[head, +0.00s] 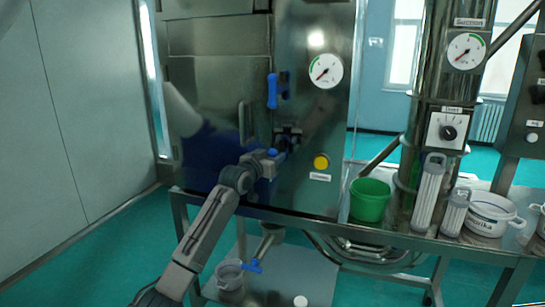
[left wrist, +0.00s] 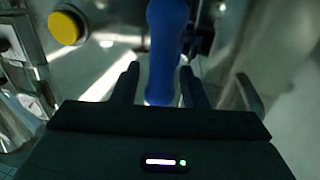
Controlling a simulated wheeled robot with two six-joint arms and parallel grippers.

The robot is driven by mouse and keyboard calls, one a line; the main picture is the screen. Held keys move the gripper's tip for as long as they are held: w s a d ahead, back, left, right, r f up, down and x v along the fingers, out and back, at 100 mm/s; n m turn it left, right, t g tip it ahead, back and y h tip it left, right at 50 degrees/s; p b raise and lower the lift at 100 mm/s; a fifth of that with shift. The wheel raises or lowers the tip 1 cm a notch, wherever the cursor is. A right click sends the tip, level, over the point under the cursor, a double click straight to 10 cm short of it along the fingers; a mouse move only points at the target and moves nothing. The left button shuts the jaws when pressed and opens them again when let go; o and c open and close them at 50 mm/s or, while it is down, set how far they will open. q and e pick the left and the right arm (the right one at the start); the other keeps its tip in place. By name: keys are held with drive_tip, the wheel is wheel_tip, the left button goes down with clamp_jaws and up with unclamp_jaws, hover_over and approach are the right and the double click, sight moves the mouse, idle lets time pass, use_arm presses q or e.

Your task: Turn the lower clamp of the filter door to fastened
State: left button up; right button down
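The filter door (head: 215,95) is a shiny metal panel on the left of the machine. Its upper clamp (head: 272,90) has an upright blue handle. The lower clamp's blue handle (head: 272,152) is mostly hidden by my left gripper (head: 270,160). In the left wrist view, the blue handle (left wrist: 166,45) runs down between the two dark fingers of my left gripper (left wrist: 157,88). The fingers are apart around it, with a narrow gap on the left side. Contact on the right side cannot be told. My right gripper is out of view.
A yellow button (head: 321,162) sits right of the lower clamp and also shows in the left wrist view (left wrist: 65,28). A gauge (head: 326,71) is above it. A green bucket (head: 370,200) and white containers stand on the bench. A bucket (head: 230,277) stands below.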

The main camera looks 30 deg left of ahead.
use_arm(q)
drive_tip(key=shift+c, duration=0.4)
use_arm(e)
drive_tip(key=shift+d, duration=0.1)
use_arm(q)
clamp_jaws()
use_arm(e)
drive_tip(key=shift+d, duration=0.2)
